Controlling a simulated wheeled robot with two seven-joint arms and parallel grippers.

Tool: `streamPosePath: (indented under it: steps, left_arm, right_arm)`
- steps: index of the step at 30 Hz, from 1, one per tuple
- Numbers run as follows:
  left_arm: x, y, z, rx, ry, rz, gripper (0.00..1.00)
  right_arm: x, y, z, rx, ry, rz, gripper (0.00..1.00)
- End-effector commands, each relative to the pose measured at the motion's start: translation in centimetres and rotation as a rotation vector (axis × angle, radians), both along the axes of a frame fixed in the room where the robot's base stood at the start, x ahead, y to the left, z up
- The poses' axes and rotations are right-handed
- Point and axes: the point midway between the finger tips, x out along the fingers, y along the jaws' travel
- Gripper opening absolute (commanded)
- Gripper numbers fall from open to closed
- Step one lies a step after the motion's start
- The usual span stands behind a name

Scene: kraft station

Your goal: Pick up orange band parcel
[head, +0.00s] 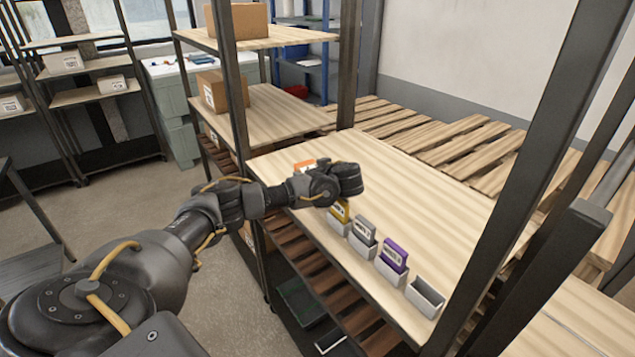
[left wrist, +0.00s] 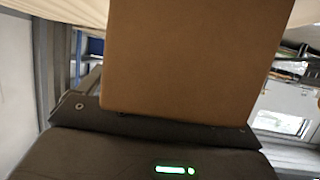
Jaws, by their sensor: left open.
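A small parcel with an orange patch (head: 304,164) shows just behind my left arm on the wooden shelf top. Its lower part is hidden by my wrist. My left gripper (head: 352,178) is open above the shelf, just right of the orange patch and near a yellow parcel (head: 341,210). Its fingers are hard to make out. In the left wrist view a plain brown cardboard face (left wrist: 193,60) fills the middle, close beyond the dark gripper body. No orange band shows on it, and I cannot tell which box it is. My right gripper is not in view.
A grey parcel (head: 365,231) and a purple parcel (head: 395,254) stand in pale bins along the front edge; the end bin (head: 425,297) is empty. Dark uprights (head: 541,130) frame the shelf. A cardboard box (head: 213,91) stands left. The shelf top (head: 440,205) is clear toward the back.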

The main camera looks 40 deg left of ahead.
Motion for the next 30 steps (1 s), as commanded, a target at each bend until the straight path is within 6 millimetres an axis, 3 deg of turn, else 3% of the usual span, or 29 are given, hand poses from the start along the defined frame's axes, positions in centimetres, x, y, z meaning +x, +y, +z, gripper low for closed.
streamPosePath:
  steps: [3,17,25,30]
  left_arm:
    - [-0.1,0.0,-0.1,0.000,0.000,0.001,0.91]
    - [0.0,-0.1,0.0,0.000,0.000,-0.001,0.32]
    - [0.1,-0.3,0.3,0.000,-0.001,-0.003,0.32]
    - [0.7,-0.9,2.5,-0.002,-0.005,-0.012,0.32]
  right_arm:
    - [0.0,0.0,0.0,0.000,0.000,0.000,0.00]
    - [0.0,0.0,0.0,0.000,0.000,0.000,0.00]
    - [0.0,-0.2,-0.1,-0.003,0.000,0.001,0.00]
    - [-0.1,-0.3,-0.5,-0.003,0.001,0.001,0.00]
